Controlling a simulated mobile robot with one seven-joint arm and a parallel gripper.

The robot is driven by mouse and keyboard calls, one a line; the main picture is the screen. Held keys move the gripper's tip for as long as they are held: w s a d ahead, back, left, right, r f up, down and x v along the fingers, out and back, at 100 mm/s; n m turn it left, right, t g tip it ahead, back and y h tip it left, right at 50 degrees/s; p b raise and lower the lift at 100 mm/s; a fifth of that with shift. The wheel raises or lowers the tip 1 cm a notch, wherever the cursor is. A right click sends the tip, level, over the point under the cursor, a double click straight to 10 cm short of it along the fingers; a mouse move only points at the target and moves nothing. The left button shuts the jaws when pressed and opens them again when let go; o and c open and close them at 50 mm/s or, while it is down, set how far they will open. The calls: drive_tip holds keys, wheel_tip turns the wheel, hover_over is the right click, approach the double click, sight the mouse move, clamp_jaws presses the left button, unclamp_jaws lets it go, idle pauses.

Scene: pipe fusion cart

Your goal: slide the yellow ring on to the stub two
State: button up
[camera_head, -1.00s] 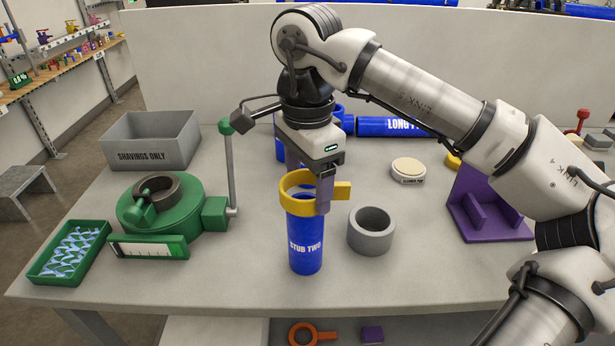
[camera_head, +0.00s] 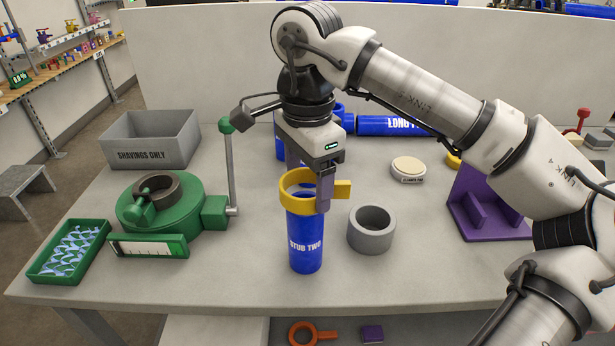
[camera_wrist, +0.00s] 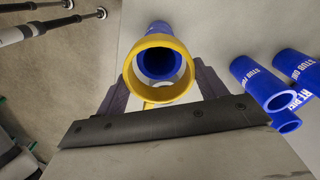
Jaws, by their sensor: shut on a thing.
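The yellow ring (camera_head: 284,187) has a short side tab and is held level by my gripper (camera_head: 310,190), whose purple fingers are shut on it. The blue stub two (camera_head: 306,242) stands upright on the table under the ring. In the head view the ring is at the stub's top end; the near rim hides whether it is around the stub or just above it. In the wrist view the yellow ring (camera_wrist: 154,93) sits between the fingers and the stub's open end (camera_wrist: 160,62) shows through and behind it, roughly lined up.
A grey ring (camera_head: 371,230) lies close to the right of the stub. A green round fixture (camera_head: 190,215) with an upright rod stands at left, a purple bracket (camera_head: 487,205) at right. More blue pipes (camera_wrist: 262,82) lie behind. The front table strip is clear.

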drive_tip(key=shift+f+b, duration=2.45)
drive_tip(key=shift+f, duration=0.65)
drive_tip(key=o, duration=1)
drive_tip(key=shift+o, duration=0.2)
drive_tip(key=shift+r, duration=0.1)
wheel_tip(320, 180, up, 14)
drive_tip(key=shift+p, duration=0.3)
drive_tip(key=shift+s+f, duration=0.1)
drive_tip(key=shift+f, duration=0.1)
